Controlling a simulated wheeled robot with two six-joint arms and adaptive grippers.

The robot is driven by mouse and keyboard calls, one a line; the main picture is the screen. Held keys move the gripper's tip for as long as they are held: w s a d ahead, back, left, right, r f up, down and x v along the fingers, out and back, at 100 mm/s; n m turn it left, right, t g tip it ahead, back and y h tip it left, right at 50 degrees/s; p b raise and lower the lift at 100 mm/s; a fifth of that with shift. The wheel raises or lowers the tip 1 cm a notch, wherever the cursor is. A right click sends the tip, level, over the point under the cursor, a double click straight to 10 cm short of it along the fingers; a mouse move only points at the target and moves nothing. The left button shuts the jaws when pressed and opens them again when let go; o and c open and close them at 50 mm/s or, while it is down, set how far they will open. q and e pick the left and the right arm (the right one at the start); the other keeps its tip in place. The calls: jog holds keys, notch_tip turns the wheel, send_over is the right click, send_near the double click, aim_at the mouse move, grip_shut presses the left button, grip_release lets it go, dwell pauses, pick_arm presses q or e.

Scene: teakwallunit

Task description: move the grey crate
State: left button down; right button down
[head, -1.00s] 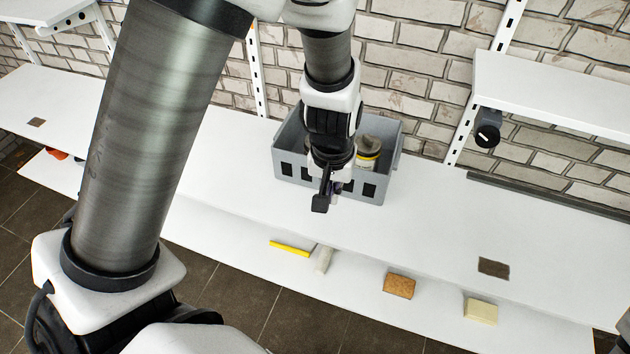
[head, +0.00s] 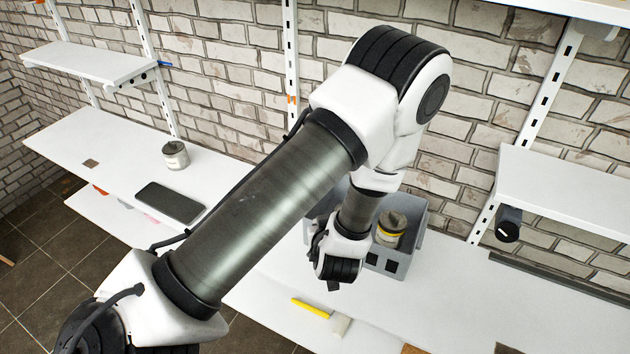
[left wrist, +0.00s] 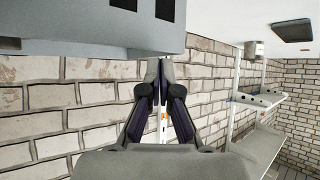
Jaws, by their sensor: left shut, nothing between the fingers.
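The grey crate (head: 408,254) stands on the white bench against the brick wall, partly hidden behind my left arm. Its near wall has dark square slots. A tin with a yellow band (head: 391,228) is inside it. In the left wrist view the crate's wall (left wrist: 85,35) fills the upper left. My left gripper (left wrist: 160,68) is shut and empty, its fingertips close to the crate's lower edge in that picture; I cannot tell whether they touch. In the head view its fingers are mostly hidden by the wrist, near the crate's left part. My right gripper is not in view.
A dark tray (head: 170,202) and a grey tin (head: 175,155) sit on the bench to the left. A wall shelf (head: 565,190) overhangs the bench at the right.

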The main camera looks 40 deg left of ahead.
pick_arm(q)
jog(key=w+a+f+p, duration=0.1)
jog(key=w+a+p, duration=0.1)
jog(key=w+a, duration=0.3)
jog(key=shift+w+a+f, duration=0.15)
jog(key=shift+a+f, duration=0.15)
jog(key=shift+a, duration=0.45)
jog(key=shift+f, duration=0.1)
jog(key=shift+s+d, duration=0.55)
jog(key=shift+d, duration=0.1)
